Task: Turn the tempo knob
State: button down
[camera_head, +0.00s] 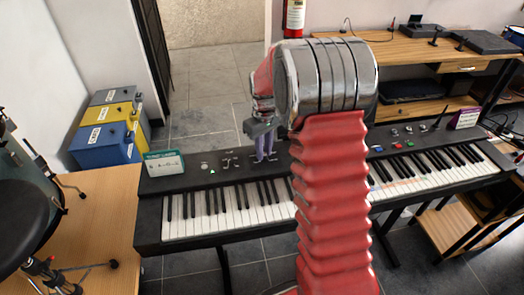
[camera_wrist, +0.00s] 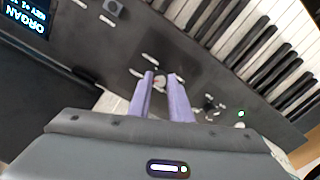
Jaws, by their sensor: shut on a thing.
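The keyboard's dark control panel lies under my gripper. My gripper (camera_wrist: 162,77) is shut on this knob, a finger at each side. In the head view my gripper (camera_head: 266,157) points down onto the panel left of my red arm, and the knob is hidden there. Small pale markings surround the knob.
Another pale knob (camera_head: 204,166) and a green light (camera_head: 212,172) sit left of my gripper. White and black keys (camera_head: 235,207) run along the front. A lit display reading ORGAN (camera_wrist: 27,16) shows in the wrist view. A teal-edged box (camera_head: 164,163) stands at the left end.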

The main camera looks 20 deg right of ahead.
jog(key=m, duration=0.5)
jog(key=shift+w+r+m, duration=0.15)
jog(key=shift+m, duration=0.15)
jog(key=m, duration=0.5)
jog(key=shift+m, duration=0.3)
jog(key=c, duration=1.9)
grip_release()
jog(key=shift+o, duration=1.4)
